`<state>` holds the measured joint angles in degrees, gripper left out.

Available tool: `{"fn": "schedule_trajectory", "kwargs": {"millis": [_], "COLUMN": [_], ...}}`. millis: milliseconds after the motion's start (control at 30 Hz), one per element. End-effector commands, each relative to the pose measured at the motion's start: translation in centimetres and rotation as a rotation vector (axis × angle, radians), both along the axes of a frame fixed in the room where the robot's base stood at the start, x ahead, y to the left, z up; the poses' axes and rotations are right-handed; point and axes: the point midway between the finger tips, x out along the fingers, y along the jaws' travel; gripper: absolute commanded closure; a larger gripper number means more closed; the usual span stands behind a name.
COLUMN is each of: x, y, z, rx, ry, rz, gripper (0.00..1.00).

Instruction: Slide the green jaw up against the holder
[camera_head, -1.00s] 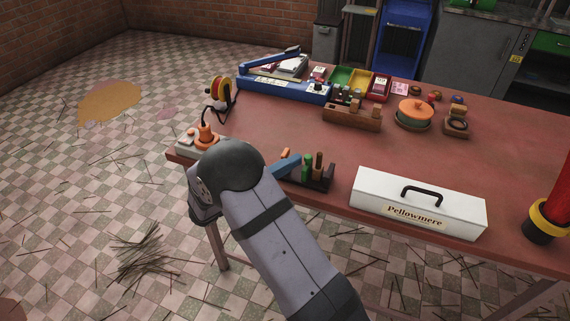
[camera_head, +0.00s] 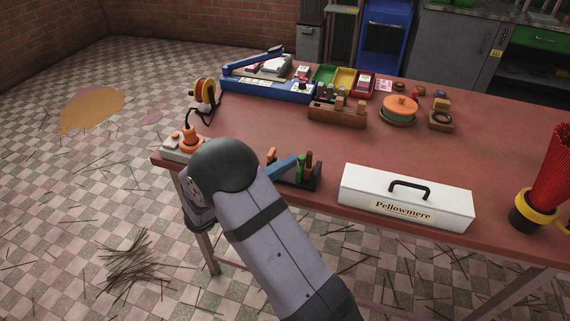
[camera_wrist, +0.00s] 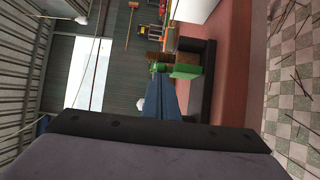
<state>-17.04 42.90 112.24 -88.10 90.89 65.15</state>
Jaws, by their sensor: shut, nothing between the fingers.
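The green jaw (camera_head: 301,168) stands upright on a small dark base near the table's front edge, left of the white box. It also shows in the wrist view (camera_wrist: 190,70). Brown upright pieces (camera_head: 309,163) stand beside it on the same base; I take these for the holder, but cannot be certain. The dark base (camera_wrist: 207,95) runs along the right in the wrist view. My gripper (camera_head: 294,160) has blue fingers, shut and empty, with tips right beside the green jaw. The wrist view shows the fingers (camera_wrist: 163,90) ending near the green piece; I cannot tell whether they touch.
The white box (camera_head: 406,197) with a black handle stands to the right. A power strip (camera_head: 185,145) with an orange plug lies at the left corner. A blue sealer (camera_head: 268,88), coloured trays (camera_head: 343,78) and a wooden rack (camera_head: 337,115) stand behind. The table's middle is clear.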

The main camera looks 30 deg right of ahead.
Motion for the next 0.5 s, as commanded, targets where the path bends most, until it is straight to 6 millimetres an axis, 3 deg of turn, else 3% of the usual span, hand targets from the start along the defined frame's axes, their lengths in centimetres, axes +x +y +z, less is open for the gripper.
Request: {"fn": "schedule_trajectory", "kwargs": {"millis": [167,500], "x": [-0.2,-1.6], "y": [1.3,6.4], "z": [-0.1,-0.1], "rx": [0.000,0.001], "ry": [-0.001,-0.002], "rz": [0.004,0.005], "gripper": [1.00,1.00]}}
